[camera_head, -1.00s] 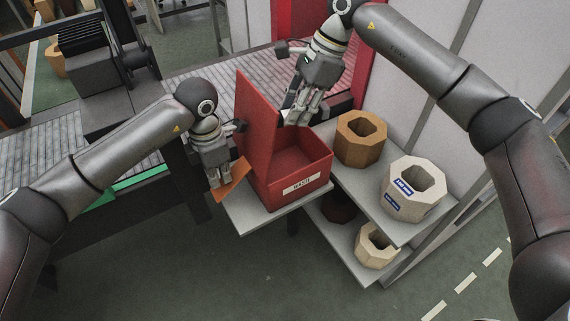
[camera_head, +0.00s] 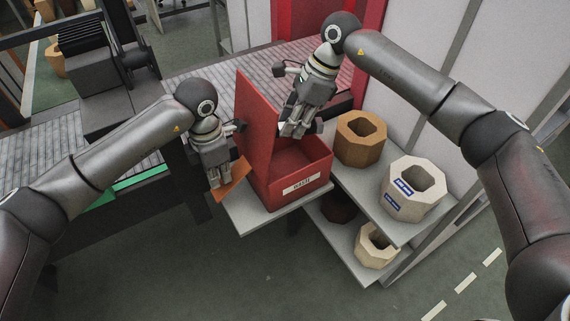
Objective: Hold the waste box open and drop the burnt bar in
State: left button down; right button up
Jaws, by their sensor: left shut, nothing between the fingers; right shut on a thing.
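The red waste box (camera_head: 301,192) stands on a light grey shelf, with a white "WASTE" label on its front. Its red lid (camera_head: 256,120) stands upright at the box's left, and the box is open. My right gripper (camera_head: 292,131) is above the open box near its back, beside the lid, pointing down. It is shut on the burnt bar, which the fingers mostly hide. My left gripper (camera_head: 214,182) is shut and empty, left of the lid. An orange flat piece (camera_head: 234,184) shows beside its fingertips; I cannot tell whether they touch.
A brown octagonal block (camera_head: 359,151) and a cream block with blue labels (camera_head: 400,207) stand on the shelf to the right. Another pale block (camera_head: 366,252) and a dark one (camera_head: 338,211) sit on the lower shelf. A roller conveyor (camera_head: 190,85) runs behind.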

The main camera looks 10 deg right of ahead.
jog(key=o, duration=1.1)
jog(key=v, duration=1.2)
jog(key=shift+s+a+r, duration=0.1)
jog(key=shift+s+a, duration=0.05)
jog(key=shift+s, duration=0.05)
